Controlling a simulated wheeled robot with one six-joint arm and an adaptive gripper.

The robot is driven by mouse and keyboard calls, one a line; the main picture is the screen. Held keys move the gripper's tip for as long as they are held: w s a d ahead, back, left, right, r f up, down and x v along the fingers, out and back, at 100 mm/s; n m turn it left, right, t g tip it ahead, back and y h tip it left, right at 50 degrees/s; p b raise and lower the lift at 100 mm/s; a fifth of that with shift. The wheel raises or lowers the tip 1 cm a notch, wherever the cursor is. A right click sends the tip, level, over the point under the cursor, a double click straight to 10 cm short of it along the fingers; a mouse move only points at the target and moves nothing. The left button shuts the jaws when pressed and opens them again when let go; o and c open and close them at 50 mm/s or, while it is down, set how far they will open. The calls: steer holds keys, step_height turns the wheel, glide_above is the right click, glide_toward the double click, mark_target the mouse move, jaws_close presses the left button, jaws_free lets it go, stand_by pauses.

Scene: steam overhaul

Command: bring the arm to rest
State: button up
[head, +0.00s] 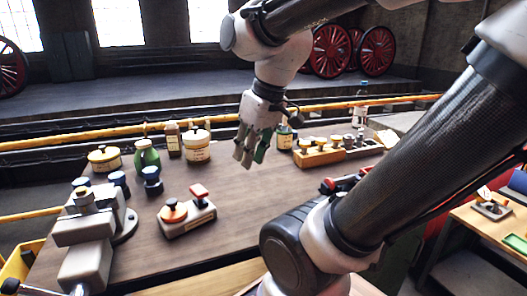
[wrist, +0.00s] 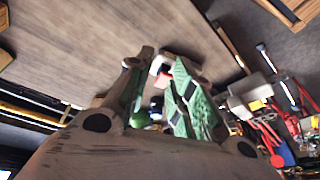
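My arm reaches over the wooden workbench (head: 235,215) in the head view, with its forearm coming down from the top. My gripper (head: 251,160) hangs above the bench, pointing down, near the back middle. In the wrist view, my gripper (wrist: 164,62) shows two fingers with green pads and a gap between the tips. Nothing appears held between them; background items show through the gap. The gripper looks apart from the bench top.
A cream jar (head: 197,150), a green bottle (head: 147,157) and a vise (head: 92,230) stand at left. A red-handled valve piece (head: 188,213) lies mid-bench. A wooden block with several fittings (head: 320,156) sits right of the gripper. A yellow rail (head: 60,140) runs behind. Mid-bench is partly clear.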

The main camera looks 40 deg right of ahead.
steer(key=shift+s+d+r+m+t+h, duration=0.15)
steer(key=shift+s+d+m+t+h, duration=0.4)
steer(key=shift+s+d+m, duration=0.4)
